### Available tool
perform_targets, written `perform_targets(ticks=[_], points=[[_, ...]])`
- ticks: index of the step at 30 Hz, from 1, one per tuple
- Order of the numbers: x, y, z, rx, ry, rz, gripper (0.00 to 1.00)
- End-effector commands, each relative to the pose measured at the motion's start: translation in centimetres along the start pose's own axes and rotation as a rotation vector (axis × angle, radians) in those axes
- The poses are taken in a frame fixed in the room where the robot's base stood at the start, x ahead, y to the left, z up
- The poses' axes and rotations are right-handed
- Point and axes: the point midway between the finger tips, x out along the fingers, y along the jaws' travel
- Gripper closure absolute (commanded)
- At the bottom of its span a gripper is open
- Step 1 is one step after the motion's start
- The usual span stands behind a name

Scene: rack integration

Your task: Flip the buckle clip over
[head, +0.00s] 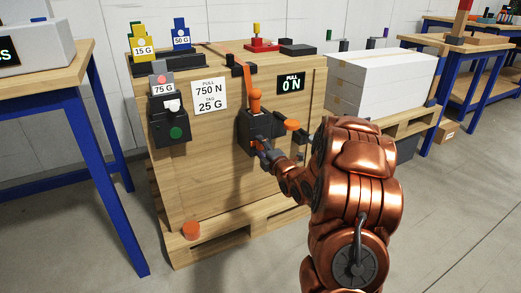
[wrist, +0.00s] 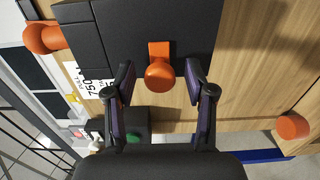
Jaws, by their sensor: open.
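The buckle clip seems to be the black block (head: 256,130) on the front of the wooden crate; it fills the upper middle of the wrist view (wrist: 190,30). An orange lever with a round knob (head: 255,98) stands up from it, and an orange knob shows at the left of the wrist view (wrist: 42,37). A second orange knob (head: 291,124) sticks out from the block. My gripper (head: 277,146) is at the block, open. In the wrist view its fingers (wrist: 160,82) stand either side of an orange knob (wrist: 160,74), with gaps on both sides. My arm partly hides the block.
The wooden crate (head: 200,190) stands on a pallet, with an orange round piece (head: 191,230) low on it. A dark box with a green button (head: 170,122) hangs to the left. Signs read 750 N, 25 G and 0 N. White boxes (head: 378,82) stand at right.

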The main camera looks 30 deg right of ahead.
Motion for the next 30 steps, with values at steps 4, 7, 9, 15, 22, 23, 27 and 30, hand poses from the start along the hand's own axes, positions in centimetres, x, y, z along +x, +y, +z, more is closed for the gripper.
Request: perform_targets(ticks=[4,7,9,15,22,23,27,30], points=[[0.47,0.01,-0.01,0.001,0.0,0.001,0.45],[0.52,0.03,0.02,0.001,-0.001,0.001,0.45],[0.51,0.02,0.03,0.001,-0.001,0.0,0.45],[0.5,0.02,0.04,0.001,-0.001,0.0,0.58],[0.49,0.0,0.04,0.001,-0.001,0.0,0.82],[0.49,0.0,0.04,0.001,-0.001,0.0,0.85],[0.49,0.0,0.05,0.001,-0.001,0.0,0.99],[0.49,0.0,0.05,0.001,-0.001,0.0,1.0]])
